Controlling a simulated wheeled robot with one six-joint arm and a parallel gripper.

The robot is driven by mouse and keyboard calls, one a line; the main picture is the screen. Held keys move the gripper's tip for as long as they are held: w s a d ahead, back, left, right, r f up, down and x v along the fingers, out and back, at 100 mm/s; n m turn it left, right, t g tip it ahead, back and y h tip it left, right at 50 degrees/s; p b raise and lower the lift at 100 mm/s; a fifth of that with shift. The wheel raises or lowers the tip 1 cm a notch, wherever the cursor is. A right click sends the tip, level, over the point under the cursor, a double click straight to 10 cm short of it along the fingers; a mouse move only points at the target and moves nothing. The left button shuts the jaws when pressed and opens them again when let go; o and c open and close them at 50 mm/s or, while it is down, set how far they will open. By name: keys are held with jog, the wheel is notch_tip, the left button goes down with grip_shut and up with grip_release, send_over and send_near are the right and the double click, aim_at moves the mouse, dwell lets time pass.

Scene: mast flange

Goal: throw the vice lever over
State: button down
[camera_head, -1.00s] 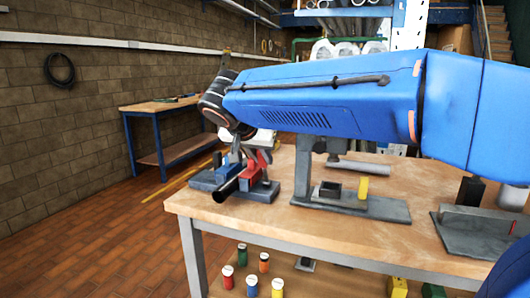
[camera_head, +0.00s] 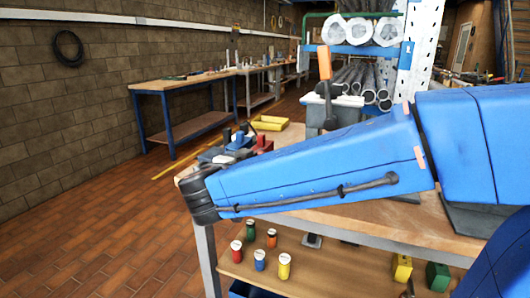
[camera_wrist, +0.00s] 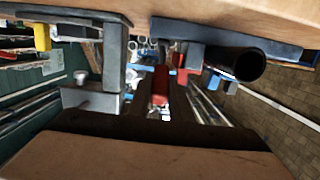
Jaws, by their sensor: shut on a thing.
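The vice shows behind my arm in the head view as blue blocks (camera_head: 240,140) and a red part (camera_head: 263,143) at the bench's far left corner. My arm hides its lower part. In the wrist view, which looks upside down, the vice's red part (camera_wrist: 182,66) and the open end of a dark pipe (camera_wrist: 240,63) show at upper right. My gripper (camera_wrist: 160,95) shows there as dark fingers, shut around a red grip (camera_wrist: 160,80), which looks like the vice lever's handle. The head view does not show my gripper.
The wooden bench (camera_head: 400,222) lies under my arm. A press with an orange handle (camera_head: 325,62) stands on it behind the arm. Several coloured cans (camera_head: 260,260) stand on the lower shelf. Another bench (camera_head: 165,85) stands by the wall; floor at left is clear.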

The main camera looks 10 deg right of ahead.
jog(key=shift+f, duration=0.15)
jog(key=c, duration=1.6)
grip_release()
jog(key=v, duration=1.7)
jog(key=shift+s+a, duration=0.1)
jog(key=shift+s, duration=0.15)
